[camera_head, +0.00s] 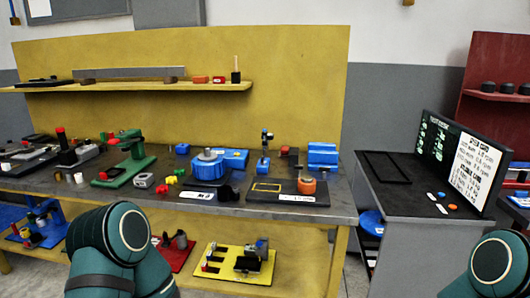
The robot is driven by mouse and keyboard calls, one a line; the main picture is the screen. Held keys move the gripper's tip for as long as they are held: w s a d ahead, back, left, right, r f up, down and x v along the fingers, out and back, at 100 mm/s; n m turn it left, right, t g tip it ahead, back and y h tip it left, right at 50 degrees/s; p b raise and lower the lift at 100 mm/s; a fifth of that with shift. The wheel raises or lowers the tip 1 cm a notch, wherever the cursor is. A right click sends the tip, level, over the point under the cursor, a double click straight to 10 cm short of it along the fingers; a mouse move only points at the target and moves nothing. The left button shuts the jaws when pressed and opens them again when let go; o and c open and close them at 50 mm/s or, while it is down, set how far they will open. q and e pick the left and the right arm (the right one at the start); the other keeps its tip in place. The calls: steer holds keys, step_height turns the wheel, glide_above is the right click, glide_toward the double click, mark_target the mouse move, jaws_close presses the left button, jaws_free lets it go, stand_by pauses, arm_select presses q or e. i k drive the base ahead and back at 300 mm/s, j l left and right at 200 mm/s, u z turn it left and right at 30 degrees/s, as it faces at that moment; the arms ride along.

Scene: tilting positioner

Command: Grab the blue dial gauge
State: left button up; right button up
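A blue upright instrument with a dark head (266,152) stands on the workbench right of centre. It looks like the blue dial gauge, but it is too small to be sure. A blue round device with a pale disc on top (208,168) sits to its left, beside a blue block (235,158). My two teal arm links show at the bottom left and bottom right corners. Neither gripper is in view, and nothing shows in their hold.
The grey workbench (335,208) carries a green press (132,160), a dark plate with an orange-topped cylinder (306,185) and another blue block (322,155) at the back. A yellow shelf (130,88) runs above. A side table with a sign board (465,160) stands right.

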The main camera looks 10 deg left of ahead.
mark_target(261, 169)
steer(key=j+z, duration=0.15)
steer(key=z, duration=0.65)
steer(key=j+z, duration=0.85)
steer(key=k+j+z, duration=0.1)
steer(key=j, duration=0.2)
steer(key=k+j+z, duration=0.15)
steer(key=j, duration=0.15)
steer(key=j+z, duration=0.1)
steer(key=j, duration=0.2)
steer(key=k, duration=0.05)
